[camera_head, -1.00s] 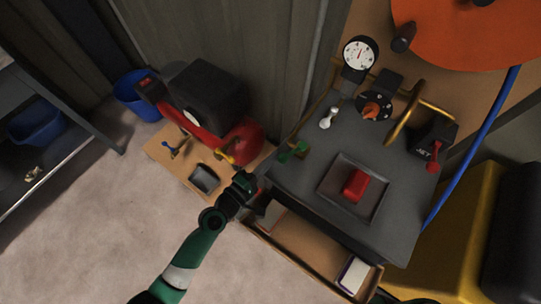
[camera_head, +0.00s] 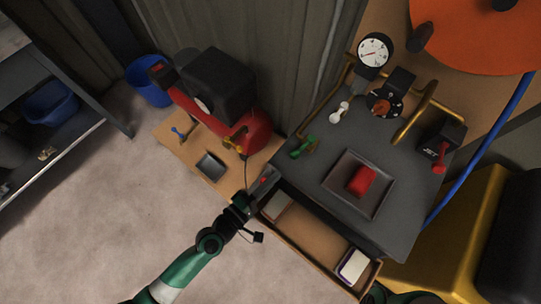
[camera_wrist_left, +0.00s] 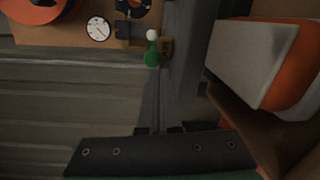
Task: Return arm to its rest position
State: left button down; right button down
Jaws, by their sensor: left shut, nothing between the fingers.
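My left arm comes in from the bottom left of the head view. Its gripper (camera_head: 265,183) is shut and empty, beside the left end of the open drawer (camera_head: 315,243) under the dark panel. In the left wrist view the gripper (camera_wrist_left: 160,100) points toward the panel's green-handled valve (camera_wrist_left: 151,55), which lies beyond the fingertips. My right gripper is not clearly in view; a bit of green and black arm shows at the bottom right of the head view.
The dark panel (camera_head: 400,215) carries a red block (camera_head: 361,180) in a tray, a gauge (camera_head: 374,51) and several handles. A red machine (camera_head: 250,135) stands on a wooden board left of the drawer. A white-topped box (camera_head: 354,266) lies in the drawer. The floor (camera_head: 120,220) at left is clear.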

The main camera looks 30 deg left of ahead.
pick_arm(q)
jog(key=shift+s+d+r, duration=0.15)
jog(key=shift+s+d, duration=0.05)
jog(key=shift+s, duration=0.25)
jog(key=shift+s+d, duration=0.15)
jog(key=shift+s, duration=0.1)
